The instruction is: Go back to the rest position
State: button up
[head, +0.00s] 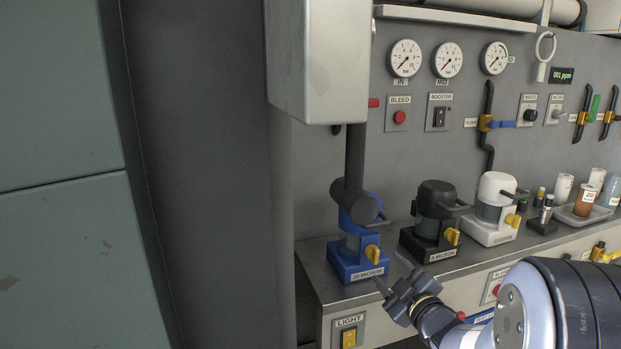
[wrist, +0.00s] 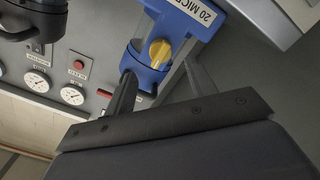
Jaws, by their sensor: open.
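My gripper (head: 391,274) is open and empty in the head view, its fingers pointing up and left above the bench's front edge. It is to the right of the blue filter unit (head: 345,264), labelled 20 MICRON, and in front of the black one (head: 421,243). In the wrist view my gripper's two fingers (wrist: 162,78) are spread, with the blue unit (wrist: 180,25) and its yellow knob (wrist: 160,52) showing beyond them. I cannot tell the exact gap to the blue unit. Nothing is between the fingers.
A white filter unit (head: 490,226) stands right of the black one. A grey box (head: 321,65) with a dark pipe (head: 355,155) below it hangs over the blue unit. Gauges (head: 405,58) and valves line the panel. A tray (head: 584,215) holds bottles at the right.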

aim_at(378, 257)
jog(key=v, duration=0.5)
jog(key=x, duration=1)
jog(key=shift+w+a, duration=0.2)
jog(key=shift+w, duration=0.15)
jog(key=shift+w+r+p, duration=0.2)
jog(key=shift+p, duration=0.2)
jog(key=shift+s+m+p, duration=0.1)
jog(key=shift+m+p, duration=0.7)
jog(key=shift+p, duration=0.1)
jog(key=m+p, duration=0.4)
jog(key=p, duration=0.3)
jog(key=shift+d+m, duration=0.1)
jog(key=shift+m, duration=0.3)
jog(key=m+p, duration=0.6)
jog(key=p, duration=0.5)
jog(key=shift+s+d+f+m, duration=0.15)
jog(key=shift+s+f+m, duration=0.05)
jog(key=shift+m, duration=0.1)
jog(key=b+v, duration=0.1)
jog(key=v, duration=0.8)
jog(key=shift+s+b, duration=0.3)
jog(key=shift+b, duration=0.1)
